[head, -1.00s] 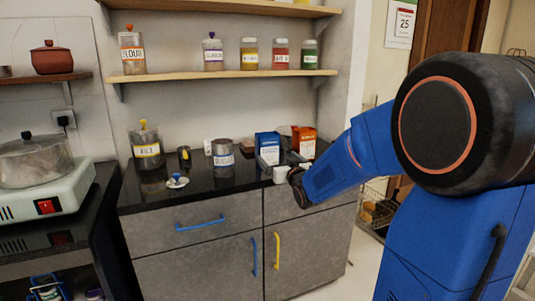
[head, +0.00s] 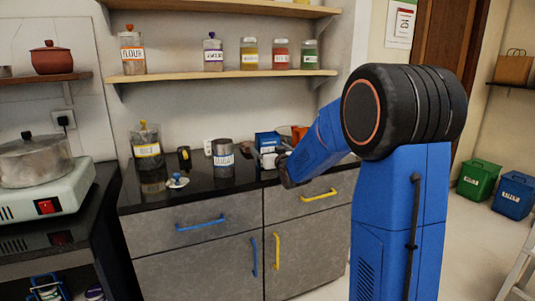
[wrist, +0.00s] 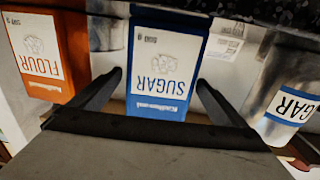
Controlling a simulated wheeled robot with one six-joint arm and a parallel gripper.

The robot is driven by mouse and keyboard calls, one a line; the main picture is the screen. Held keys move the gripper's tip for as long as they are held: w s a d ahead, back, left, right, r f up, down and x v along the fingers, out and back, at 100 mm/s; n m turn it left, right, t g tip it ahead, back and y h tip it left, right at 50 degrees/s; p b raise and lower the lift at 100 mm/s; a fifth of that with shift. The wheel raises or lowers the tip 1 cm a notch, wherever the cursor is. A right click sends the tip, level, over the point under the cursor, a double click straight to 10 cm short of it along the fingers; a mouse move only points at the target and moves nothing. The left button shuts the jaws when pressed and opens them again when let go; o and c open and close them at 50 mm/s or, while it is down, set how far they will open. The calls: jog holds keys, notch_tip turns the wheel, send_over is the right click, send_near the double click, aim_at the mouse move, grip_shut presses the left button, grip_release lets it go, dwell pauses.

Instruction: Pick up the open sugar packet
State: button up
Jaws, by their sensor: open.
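The sugar packet (wrist: 163,68) is a blue box with a white front marked SUGAR, upside down in the wrist view. My gripper (wrist: 160,88) is open, with one dark finger on each side of the packet's near end in the wrist view. I cannot tell whether either finger touches it. In the head view my gripper (head: 268,160) is in front of the packet. Whether the packet's top is open is not clear.
An orange flour packet (wrist: 36,55) stands beside the sugar packet. A metal sugar canister (head: 223,160) stands on its other side. A rice jar (head: 147,147) and a small white-and-blue item (head: 177,181) are further left on the counter (head: 205,193). Shelves of jars hang above.

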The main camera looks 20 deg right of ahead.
jog(key=shift+w+d, duration=0.1)
jog(key=shift+w, duration=0.95)
jog(key=c, duration=1.4)
jog(key=shift+o, duration=0.2)
jog(key=shift+r, duration=0.1)
notch_tip(320, 180, up, 10)
